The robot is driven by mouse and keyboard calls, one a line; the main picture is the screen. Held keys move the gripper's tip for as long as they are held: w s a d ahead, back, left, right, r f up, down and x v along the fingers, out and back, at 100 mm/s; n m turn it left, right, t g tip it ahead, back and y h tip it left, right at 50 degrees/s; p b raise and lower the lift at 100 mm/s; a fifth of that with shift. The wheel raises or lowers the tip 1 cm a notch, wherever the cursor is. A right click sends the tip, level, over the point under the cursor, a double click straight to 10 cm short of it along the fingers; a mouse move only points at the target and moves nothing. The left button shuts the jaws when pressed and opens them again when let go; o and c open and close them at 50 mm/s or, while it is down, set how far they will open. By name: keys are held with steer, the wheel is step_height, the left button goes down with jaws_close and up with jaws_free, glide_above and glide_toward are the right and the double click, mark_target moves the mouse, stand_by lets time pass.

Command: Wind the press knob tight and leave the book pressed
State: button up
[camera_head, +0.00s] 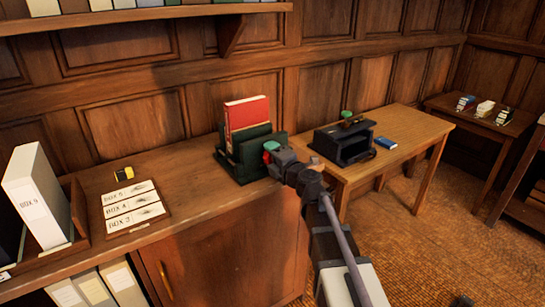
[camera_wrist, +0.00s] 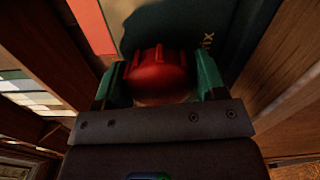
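A red book (camera_head: 247,114) stands upright in a dark green press (camera_head: 250,160) on the left wooden cabinet, its top showing above the press. My gripper (camera_head: 271,152) is at the press's right front side. In the wrist view, a red ridged knob (camera_wrist: 157,76) sits between my gripper's green fingers (camera_wrist: 160,82), one on each side and close against it. The gripper looks shut on the knob. The gripper hides most of the knob in the head view.
On the cabinet are a label board (camera_head: 133,206), a small yellow-and-black object (camera_head: 124,174) and a white box file (camera_head: 38,195). A wooden table (camera_head: 402,124) to the right holds a black device (camera_head: 344,144) and a blue book (camera_head: 386,143). Open floor lies at the front right.

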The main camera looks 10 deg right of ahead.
steer(key=o, duration=0.4)
steer(key=n, duration=0.8)
steer(key=c, duration=0.9)
steer(key=m, duration=0.4)
steer(key=shift+c, duration=0.2)
steer(key=shift+m, duration=0.3)
steer(key=shift+m, duration=0.9)
steer(key=o, duration=0.9)
